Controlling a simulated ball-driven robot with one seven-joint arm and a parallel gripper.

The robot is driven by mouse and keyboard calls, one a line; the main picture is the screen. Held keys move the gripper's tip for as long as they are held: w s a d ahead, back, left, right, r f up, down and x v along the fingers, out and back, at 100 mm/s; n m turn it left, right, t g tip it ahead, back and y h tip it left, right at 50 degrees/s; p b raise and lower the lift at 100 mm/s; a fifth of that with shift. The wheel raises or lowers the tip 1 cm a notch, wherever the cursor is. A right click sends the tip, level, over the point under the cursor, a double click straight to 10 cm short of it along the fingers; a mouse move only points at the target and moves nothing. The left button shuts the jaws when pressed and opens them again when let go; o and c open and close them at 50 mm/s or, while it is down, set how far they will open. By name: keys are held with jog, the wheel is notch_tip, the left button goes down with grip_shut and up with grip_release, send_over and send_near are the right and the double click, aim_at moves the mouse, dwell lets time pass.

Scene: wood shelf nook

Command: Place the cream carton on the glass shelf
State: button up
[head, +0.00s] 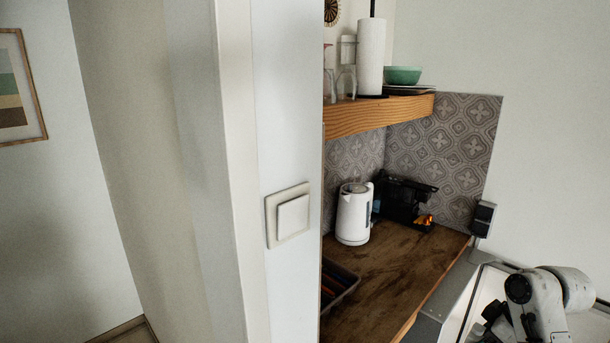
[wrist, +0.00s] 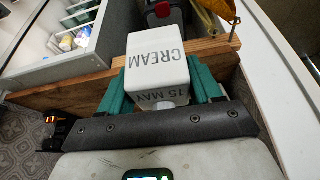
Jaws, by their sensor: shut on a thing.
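The cream carton (wrist: 157,50) is a white block marked "CREAM" and "15 MAY", seen in the wrist view. My gripper (wrist: 160,82) is shut on it, with one green finger against each side. The lettering appears upside down in this view. In the head view my arm shows at the lower right, but the carton cannot be made out there. I cannot make out a glass shelf for certain in either view.
A white compartment (wrist: 75,40) with small containers lies beyond the carton. A wooden counter (head: 405,265) holds a white kettle (head: 354,215) and a dark machine (head: 403,200). A wooden wall shelf (head: 380,113) holds a paper roll (head: 370,58). A wall end with a switch (head: 292,215) stands close.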

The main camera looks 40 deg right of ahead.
jog(key=shift+s, duration=0.3)
jog(key=w+a+f, duration=0.5)
jog(key=w+a, duration=0.1)
jog(key=a, duration=0.7)
jog(key=w+a+f, duration=0.6)
jog(key=a, duration=0.7)
jog(key=w+a+f, duration=0.5)
jog(key=w+a, duration=0.2)
jog(key=a, duration=0.7)
jog(key=f+b, duration=0.3)
jog(key=f, duration=0.1)
jog(key=f+b, duration=0.1)
jog(key=b, duration=0.1)
jog(key=shift+s+d+f+b, duration=0.3)
jog(key=shift+d+f, duration=0.05)
jog(key=shift+f, duration=0.05)
jog(key=shift+d, duration=0.1)
